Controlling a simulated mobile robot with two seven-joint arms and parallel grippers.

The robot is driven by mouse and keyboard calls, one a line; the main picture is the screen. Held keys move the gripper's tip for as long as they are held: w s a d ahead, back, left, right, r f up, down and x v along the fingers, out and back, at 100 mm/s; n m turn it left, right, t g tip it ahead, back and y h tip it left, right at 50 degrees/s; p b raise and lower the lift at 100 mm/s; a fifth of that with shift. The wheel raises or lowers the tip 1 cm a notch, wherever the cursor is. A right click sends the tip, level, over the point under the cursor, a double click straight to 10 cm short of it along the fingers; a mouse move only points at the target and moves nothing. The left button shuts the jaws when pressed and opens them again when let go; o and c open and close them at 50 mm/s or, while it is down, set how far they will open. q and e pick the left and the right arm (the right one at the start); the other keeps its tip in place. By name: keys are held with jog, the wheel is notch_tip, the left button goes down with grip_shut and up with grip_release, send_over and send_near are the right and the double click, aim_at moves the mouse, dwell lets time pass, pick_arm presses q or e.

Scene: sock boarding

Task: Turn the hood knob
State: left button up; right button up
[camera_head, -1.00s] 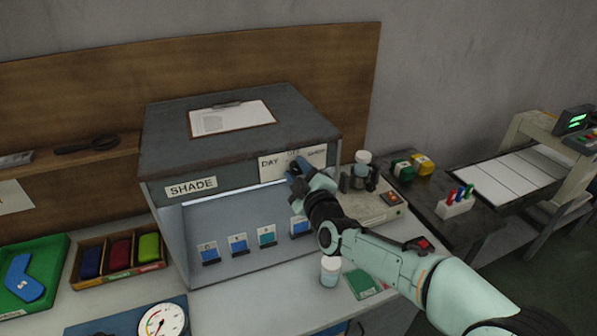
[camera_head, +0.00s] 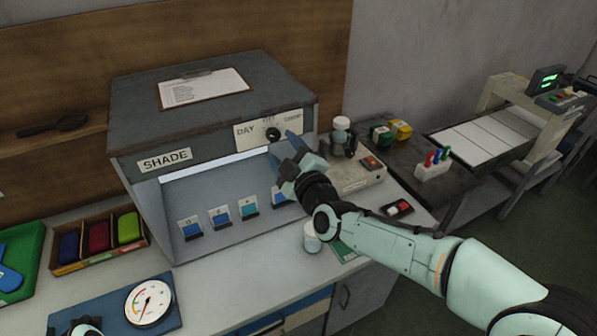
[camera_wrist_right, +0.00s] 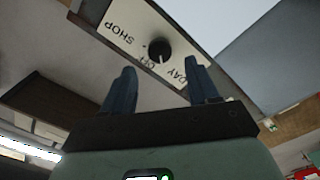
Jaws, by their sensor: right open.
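The hood knob (camera_head: 273,134) is a small black round knob on a white label plate (camera_head: 245,140) reading DAY, OFF and SHOP, on the front of the grey hood (camera_head: 215,110). In the right wrist view the knob (camera_wrist_right: 159,50) shows a white mark that seems to point toward OFF. My right gripper (camera_head: 283,146) is open with its blue fingertips just below and in front of the knob. In the wrist view the fingers (camera_wrist_right: 160,72) stand either side of the knob, apparently not touching it.
A clipboard (camera_head: 203,88) lies on the hood. Inside the hood stand several small blue and teal swatches (camera_head: 220,216). A white-lidded jar (camera_head: 311,238) stands below my right arm. A dial gauge (camera_head: 149,303) and a tray of coloured rolls (camera_head: 97,243) are at the left.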

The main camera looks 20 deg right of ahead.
jog(key=s+d, duration=0.1)
jog(key=s, duration=0.7)
jog(key=shift+d+b, duration=0.3)
